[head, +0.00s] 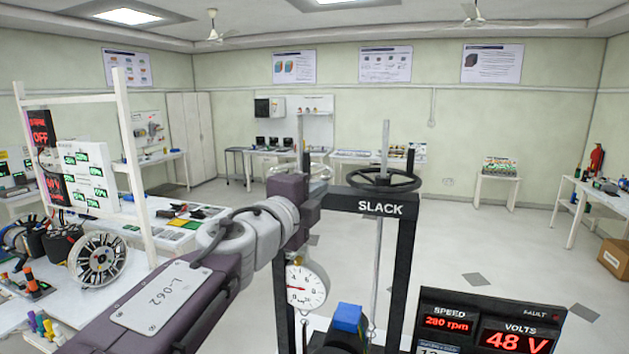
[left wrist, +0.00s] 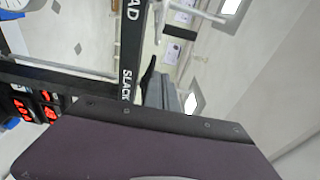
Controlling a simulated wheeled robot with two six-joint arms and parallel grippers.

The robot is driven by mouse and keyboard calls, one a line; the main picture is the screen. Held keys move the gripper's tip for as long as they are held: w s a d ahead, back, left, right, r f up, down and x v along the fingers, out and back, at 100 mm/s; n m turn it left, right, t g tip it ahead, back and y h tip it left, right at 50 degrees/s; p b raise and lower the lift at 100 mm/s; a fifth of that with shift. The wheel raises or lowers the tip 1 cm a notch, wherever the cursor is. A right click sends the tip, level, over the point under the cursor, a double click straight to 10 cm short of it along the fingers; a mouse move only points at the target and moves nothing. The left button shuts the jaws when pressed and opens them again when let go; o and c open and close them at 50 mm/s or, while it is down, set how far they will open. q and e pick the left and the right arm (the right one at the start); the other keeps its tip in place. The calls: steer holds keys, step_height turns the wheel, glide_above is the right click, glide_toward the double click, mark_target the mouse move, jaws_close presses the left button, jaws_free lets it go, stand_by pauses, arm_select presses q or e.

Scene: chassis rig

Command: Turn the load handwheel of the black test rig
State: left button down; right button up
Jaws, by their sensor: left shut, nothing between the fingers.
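The black test rig (head: 405,245) stands in front of me, with SLACK on the right of its top beam. A black handwheel (head: 384,180) sits above that label around a thin upright screw. A paler wheel-like rim (head: 318,169) shows at the left end of the beam, partly behind my left gripper (head: 316,188). The left gripper is shut and empty, close to this rim; I cannot tell if they touch. In the left wrist view the gripper (left wrist: 162,90) lies beside the beam (left wrist: 131,50), which reads "AD" and SLACK; the rest of the first label is cut off. My right gripper is out of view.
A round gauge (head: 306,287) hangs in the rig below my arm. A blue block (head: 347,317) sits low in the frame. A display (head: 488,325) reads 280 rpm and 48 volts. A white rack (head: 137,170) stands at left; open floor lies beyond.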

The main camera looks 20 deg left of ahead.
mark_target(318, 177)
arm_select(q)
steer(key=w, duration=0.2)
steer(key=w+a, duration=0.1)
steer(key=w, duration=0.5)
steer(key=shift+w+a, duration=0.2)
steer(key=shift+a, duration=0.05)
steer(key=shift+w+a, duration=0.25)
steer(key=shift+s+a, duration=0.15)
steer(key=shift+s+r, duration=0.15)
steer(key=shift+s, duration=0.2)
steer(key=shift+s+a+r, duration=0.1)
steer(key=shift+s+a, duration=0.15)
steer(key=shift+w+a+p, duration=0.1)
steer(key=shift+a+p, duration=0.3)
steer(key=shift+a, duration=0.3)
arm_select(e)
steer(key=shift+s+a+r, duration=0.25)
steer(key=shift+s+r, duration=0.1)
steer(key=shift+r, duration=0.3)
